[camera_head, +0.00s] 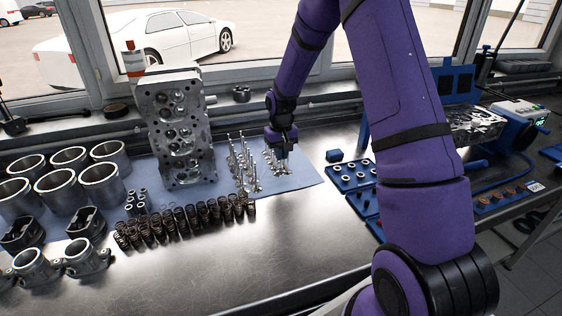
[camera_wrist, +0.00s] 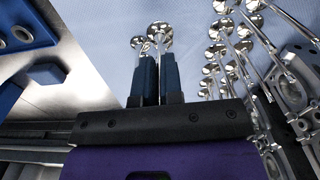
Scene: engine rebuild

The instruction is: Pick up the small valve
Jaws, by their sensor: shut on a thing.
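My gripper (camera_head: 281,152) reaches down over the right end of the valve group on the blue cloth. In the wrist view its two blue fingers (camera_wrist: 157,78) are shut on a valve (camera_wrist: 159,32), whose shiny round head shows just beyond the fingertips. Another small valve head (camera_wrist: 137,42) shows close beside the left finger. More valves (camera_head: 243,165) stand in rows to the left of my gripper; they show on the right in the wrist view (camera_wrist: 222,28).
A cylinder head (camera_head: 175,125) stands upright left of the valves. A blue tray with rings (camera_head: 350,177) lies to the right. The bare metal bench in front is clear.

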